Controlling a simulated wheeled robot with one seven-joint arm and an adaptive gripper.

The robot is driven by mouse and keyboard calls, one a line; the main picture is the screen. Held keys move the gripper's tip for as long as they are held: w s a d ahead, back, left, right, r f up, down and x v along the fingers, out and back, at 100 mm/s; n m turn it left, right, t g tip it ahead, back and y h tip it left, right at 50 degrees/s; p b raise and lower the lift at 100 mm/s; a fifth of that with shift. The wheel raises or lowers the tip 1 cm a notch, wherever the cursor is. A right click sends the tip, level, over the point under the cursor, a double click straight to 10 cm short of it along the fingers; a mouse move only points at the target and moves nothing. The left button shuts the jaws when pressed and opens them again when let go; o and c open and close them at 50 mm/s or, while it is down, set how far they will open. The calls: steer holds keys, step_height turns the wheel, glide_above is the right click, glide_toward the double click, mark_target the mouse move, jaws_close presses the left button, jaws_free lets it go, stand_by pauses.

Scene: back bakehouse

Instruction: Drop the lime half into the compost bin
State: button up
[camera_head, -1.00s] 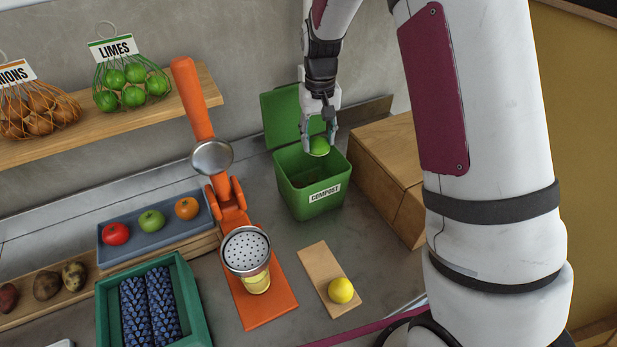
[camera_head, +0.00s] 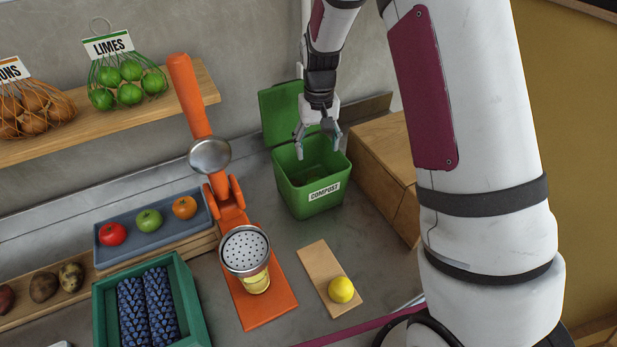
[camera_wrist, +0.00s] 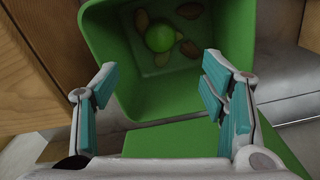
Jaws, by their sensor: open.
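The green compost bin (camera_head: 309,191) stands on the counter with its lid (camera_head: 284,113) tilted open at the back. My gripper (camera_head: 318,151) is open and empty above the bin's mouth. The wrist view shows its two fingers (camera_wrist: 158,88) spread apart, with the bin (camera_wrist: 108,50) below them. The lime half (camera_wrist: 159,38) lies inside, on the bin's floor among brownish scraps. In the head view the bin's front wall and my gripper hide most of the inside.
An orange juicer (camera_head: 240,215) stands left of the bin. A small board (camera_head: 318,264) with a yellow lemon (camera_head: 341,290) lies in front. A wooden box (camera_head: 382,160) stands right of the bin. A shelf (camera_head: 190,91) holds netted limes (camera_head: 129,82).

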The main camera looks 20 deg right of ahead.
step_height(320, 180, up, 12)
stand_by(0.6)
steer(key=s+r+t, duration=0.3)
steer(key=s+r, duration=0.8)
steer(key=s, duration=0.1)
steer(key=s+r+t+b, duration=0.1)
steer(key=s+t, duration=0.1)
steer(key=s, duration=1.3)
steer(key=shift+s+r+n+t, duration=0.25)
steer(key=shift+s+n+t, duration=0.05)
steer(key=shift+s+n, duration=0.1)
